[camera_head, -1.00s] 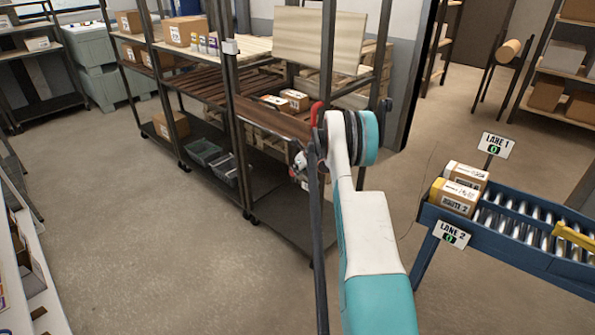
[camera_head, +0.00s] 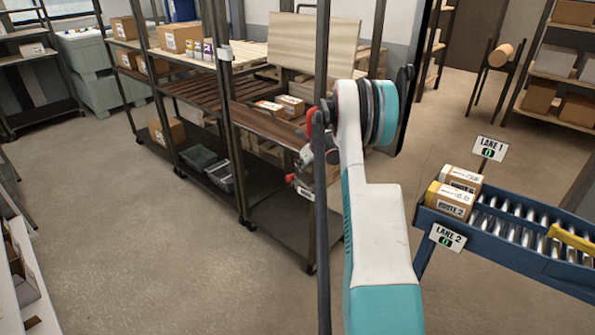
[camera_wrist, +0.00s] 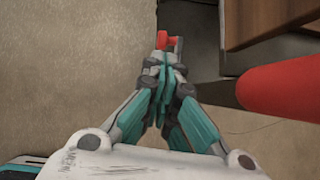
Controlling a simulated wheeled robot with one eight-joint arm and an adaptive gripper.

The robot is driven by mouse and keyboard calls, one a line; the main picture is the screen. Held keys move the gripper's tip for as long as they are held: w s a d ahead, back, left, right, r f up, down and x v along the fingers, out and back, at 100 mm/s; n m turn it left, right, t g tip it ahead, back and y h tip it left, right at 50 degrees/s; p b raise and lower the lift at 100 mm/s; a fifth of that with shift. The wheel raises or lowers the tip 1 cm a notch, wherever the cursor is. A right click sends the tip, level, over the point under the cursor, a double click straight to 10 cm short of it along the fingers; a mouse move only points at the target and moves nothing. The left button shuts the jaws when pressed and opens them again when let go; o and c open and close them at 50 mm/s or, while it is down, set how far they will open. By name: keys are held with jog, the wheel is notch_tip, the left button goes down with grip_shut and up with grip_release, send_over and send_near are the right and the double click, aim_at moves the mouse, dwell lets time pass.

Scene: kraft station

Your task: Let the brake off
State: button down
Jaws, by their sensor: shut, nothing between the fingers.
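A small red part (camera_wrist: 163,40) shows just beyond the fingertips of my gripper (camera_wrist: 164,62) in the wrist view; I cannot tell whether they touch it. The teal fingers are together and hold nothing. A thick red rounded bar (camera_wrist: 285,86) is close to the camera, right of the fingers and apart from them. In the head view, a small red piece (camera_head: 290,178) shows low beside the near rack post, left of my arm. My wrist and the dark upright hide most of my gripper there. No part is clearly marked as the brake.
A wheeled rack (camera_head: 230,170) with wooden shelves, boxes and grey bins stands behind my arm. A blue roller conveyor (camera_head: 500,240) with two boxes and lane signs is at the right. A white shelf edge (camera_head: 35,300) is at the lower left. The left floor is clear.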

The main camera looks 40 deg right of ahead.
jog(key=shift+v, duration=1.05)
